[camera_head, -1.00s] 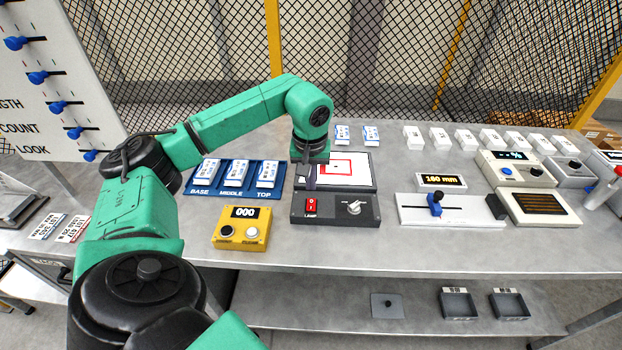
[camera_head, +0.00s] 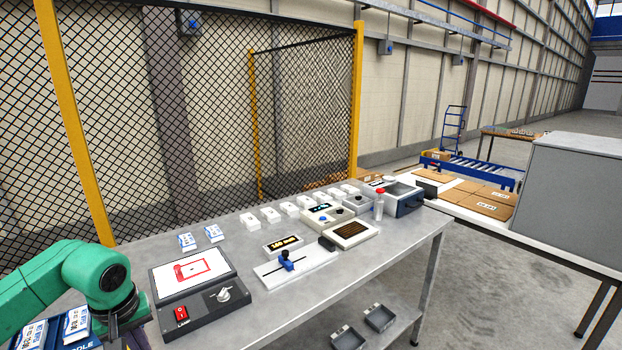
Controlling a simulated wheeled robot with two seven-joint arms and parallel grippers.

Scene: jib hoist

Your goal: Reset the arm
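My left arm, green with dark joints, comes in at the lower left, and its wrist bends down beside the lamp box (camera_head: 203,295). My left gripper (camera_head: 130,332) points down at the bottom left, left of the box. Its fingers are dark and partly cut off, so I cannot tell whether they are open. My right arm and gripper are out of view.
The metal table (camera_head: 340,290) carries a slider unit (camera_head: 294,265), a "160 mm" display (camera_head: 283,246), a grille unit (camera_head: 351,233), several white cards and a red-topped bottle (camera_head: 379,206). A mesh fence (camera_head: 200,130) stands behind. A grey cabinet (camera_head: 575,190) and flat cartons (camera_head: 480,200) are at right.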

